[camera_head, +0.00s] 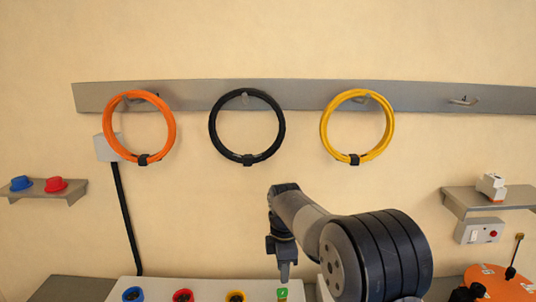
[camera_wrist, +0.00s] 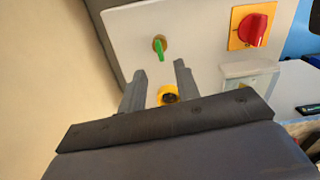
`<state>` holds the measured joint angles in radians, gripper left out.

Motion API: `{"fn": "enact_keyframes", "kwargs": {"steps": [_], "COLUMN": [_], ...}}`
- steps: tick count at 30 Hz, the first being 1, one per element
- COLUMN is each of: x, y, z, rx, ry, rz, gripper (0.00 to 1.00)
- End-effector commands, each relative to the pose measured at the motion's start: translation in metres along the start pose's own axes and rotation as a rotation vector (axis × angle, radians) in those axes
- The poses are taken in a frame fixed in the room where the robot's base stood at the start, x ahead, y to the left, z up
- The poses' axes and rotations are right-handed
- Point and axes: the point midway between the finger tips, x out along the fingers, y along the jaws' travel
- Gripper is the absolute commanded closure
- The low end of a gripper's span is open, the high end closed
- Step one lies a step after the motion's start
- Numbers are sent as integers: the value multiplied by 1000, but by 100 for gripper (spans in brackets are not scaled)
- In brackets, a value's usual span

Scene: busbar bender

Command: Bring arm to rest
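My arm (camera_head: 310,225) reaches out from the lower right in the head view and bends down at its far end. My gripper (camera_head: 284,276) points down above the pale panel at the bottom of the picture. In the wrist view my gripper (camera_wrist: 160,67) has its two fingers apart, with nothing held between them.
Orange (camera_head: 171,132), black (camera_head: 281,128) and yellow (camera_head: 389,130) coils hang on a wall rail (camera_head: 420,97). A left shelf (camera_head: 60,193) holds blue and red caps. A right shelf (camera_head: 465,201) holds a white part. An orange disc (camera_head: 515,288) lies lower right.

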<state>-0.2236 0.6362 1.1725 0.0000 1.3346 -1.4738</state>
Motion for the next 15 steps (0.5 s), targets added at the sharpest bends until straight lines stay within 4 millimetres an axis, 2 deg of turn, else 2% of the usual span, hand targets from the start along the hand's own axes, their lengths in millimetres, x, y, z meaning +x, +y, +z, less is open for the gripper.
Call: {"fn": "enact_keyframes", "kwargs": {"steps": [11,15], "x": [76,75], "y": [-1,0], "z": [0,0], "rx": [1,118], "ry": [0,0], "rz": [-4,3], "gripper": [69,69]}}
